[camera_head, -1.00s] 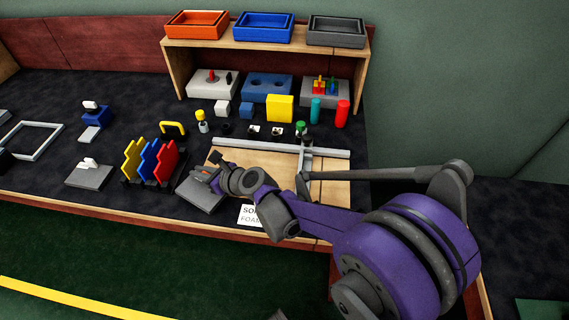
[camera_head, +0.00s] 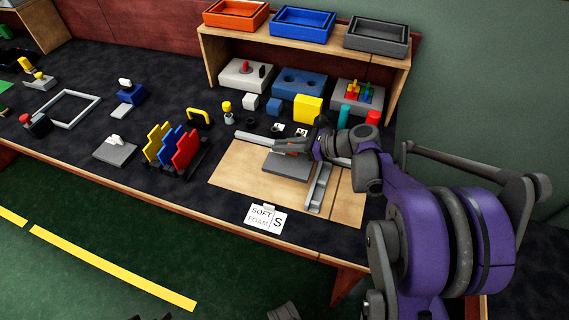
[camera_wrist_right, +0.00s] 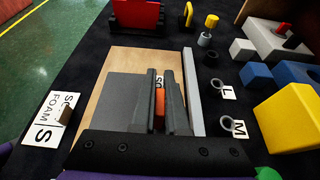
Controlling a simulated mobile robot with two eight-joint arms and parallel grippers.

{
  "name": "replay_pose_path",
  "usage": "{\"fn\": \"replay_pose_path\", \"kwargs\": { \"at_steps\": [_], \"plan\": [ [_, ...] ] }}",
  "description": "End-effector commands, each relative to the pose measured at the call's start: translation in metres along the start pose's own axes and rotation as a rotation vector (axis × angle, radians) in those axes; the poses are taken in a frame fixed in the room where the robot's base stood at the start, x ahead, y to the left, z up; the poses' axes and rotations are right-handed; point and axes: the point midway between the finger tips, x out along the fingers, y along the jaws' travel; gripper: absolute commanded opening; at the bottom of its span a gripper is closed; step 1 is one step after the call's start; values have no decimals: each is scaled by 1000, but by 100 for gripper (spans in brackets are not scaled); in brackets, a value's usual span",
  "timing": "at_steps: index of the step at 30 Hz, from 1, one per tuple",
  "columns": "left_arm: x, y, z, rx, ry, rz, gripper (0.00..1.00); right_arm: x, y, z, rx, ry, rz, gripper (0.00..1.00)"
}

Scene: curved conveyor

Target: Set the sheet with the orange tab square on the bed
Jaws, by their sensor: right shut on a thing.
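The dark grey sheet (camera_head: 285,168) is over the back middle of the wooden bed (camera_head: 237,178), roughly in line with its edges. In the right wrist view the sheet (camera_wrist_right: 130,92) has its orange tab (camera_wrist_right: 159,108) between the fingers of my right gripper (camera_wrist_right: 161,80). That gripper (camera_head: 298,147) is shut on the tab, near the long grey back rail (camera_head: 252,138). I cannot tell whether the sheet touches the bed. A grey cross bar (camera_head: 319,188) lies to the right of the sheet. My left gripper is not in view.
A "SOFT FOAM S" card (camera_head: 264,219) is at the bed's front edge. A rack of yellow, blue and red plates (camera_head: 172,152) stands to the left. Small rings and a yellow block (camera_head: 308,109) are behind the bed, before a shelf (camera_head: 300,45) with trays.

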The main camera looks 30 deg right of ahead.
Motion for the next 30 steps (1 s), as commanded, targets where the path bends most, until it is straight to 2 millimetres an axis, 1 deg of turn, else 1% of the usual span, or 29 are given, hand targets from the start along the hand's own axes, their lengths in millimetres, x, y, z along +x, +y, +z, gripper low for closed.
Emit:
{"fn": "replay_pose_path", "kwargs": {
  "at_steps": [1, 8, 12, 14, 21, 25, 26, 30],
  "plan": [
    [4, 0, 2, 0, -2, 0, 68, 4, 0, -9, 1, 0, 0, 0],
    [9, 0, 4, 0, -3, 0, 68, 11, 0, -26, 1, 0, -1, 0],
    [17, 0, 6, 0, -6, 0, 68, 20, 0, -45, 1, 1, -1, 0],
    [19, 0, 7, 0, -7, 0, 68, 22, 0, -51, 1, 1, -1, 0],
    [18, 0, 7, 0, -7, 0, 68, 22, 0, -51, 1, 0, -2, 0],
    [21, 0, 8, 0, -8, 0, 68, 23, 0, -55, 1, 1, -1, 0],
    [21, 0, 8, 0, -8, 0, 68, 23, 0, -55, 1, 1, -1, 15],
    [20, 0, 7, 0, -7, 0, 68, 23, 0, -54, 1, 0, -2, 40]
  ]
}}
